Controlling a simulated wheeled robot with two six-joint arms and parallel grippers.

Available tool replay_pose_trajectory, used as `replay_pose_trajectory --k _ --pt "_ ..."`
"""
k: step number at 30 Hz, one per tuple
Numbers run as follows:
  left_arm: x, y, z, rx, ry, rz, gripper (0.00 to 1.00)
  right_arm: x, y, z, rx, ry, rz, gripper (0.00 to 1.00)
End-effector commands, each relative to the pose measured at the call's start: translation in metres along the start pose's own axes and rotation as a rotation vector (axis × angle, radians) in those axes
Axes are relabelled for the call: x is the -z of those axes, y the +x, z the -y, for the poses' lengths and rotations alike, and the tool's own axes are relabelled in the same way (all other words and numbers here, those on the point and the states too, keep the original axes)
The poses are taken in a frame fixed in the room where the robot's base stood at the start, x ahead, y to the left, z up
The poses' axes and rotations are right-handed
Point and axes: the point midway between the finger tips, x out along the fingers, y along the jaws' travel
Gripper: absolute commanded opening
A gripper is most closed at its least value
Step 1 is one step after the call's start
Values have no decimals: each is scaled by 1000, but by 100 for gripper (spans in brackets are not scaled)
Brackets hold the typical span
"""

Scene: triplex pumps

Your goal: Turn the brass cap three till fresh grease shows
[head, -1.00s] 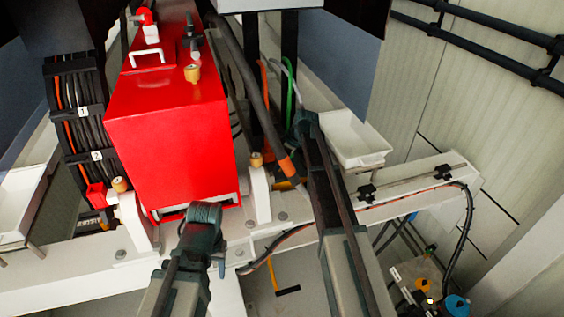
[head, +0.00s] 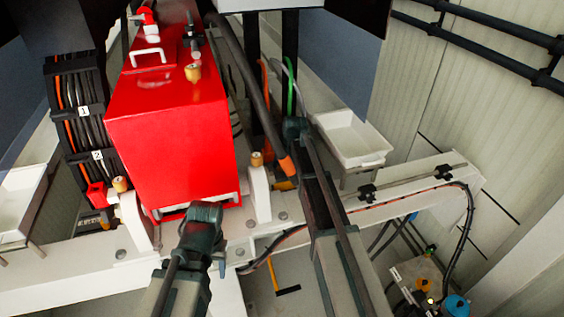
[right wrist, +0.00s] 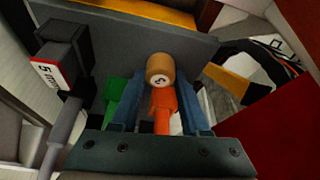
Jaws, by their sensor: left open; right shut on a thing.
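A brass cap (right wrist: 160,68) with a dark numeral on its end face is between the two fingertips of my right gripper (right wrist: 158,80) in the right wrist view. The gripper is shut on it. The numeral is too small to read surely. No grease can be made out at the cap. In the head view my right arm reaches in past the rail, and its fingertips are hidden. My left gripper (head: 204,214) is open and empty in front of the red housing. Other brass caps show on the housing top (head: 193,73) and on the white brackets (head: 121,184) (head: 256,159).
The red housing (head: 170,130) stands left of my right arm. A dark hose with an orange end (head: 287,165) runs beside that arm. A white tray (head: 350,140) lies to its right. A "5 m" labelled block (right wrist: 52,70) is close left of my right gripper.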

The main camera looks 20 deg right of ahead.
Motion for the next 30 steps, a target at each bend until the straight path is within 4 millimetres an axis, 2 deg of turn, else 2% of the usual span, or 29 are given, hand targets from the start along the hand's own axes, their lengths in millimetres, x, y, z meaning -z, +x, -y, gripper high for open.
replay_pose_trajectory --k 21,22,26,30 --pt "0 0 0 0 0 0 50 -1 0 0 -27 65 2 0" --pt "0 0 0 0 0 0 50 -1 0 0 -27 65 2 51" --pt "0 0 0 0 0 0 50 -1 0 0 -27 65 2 74" --pt "0 0 0 0 0 0 50 0 0 0 -27 65 1 75"
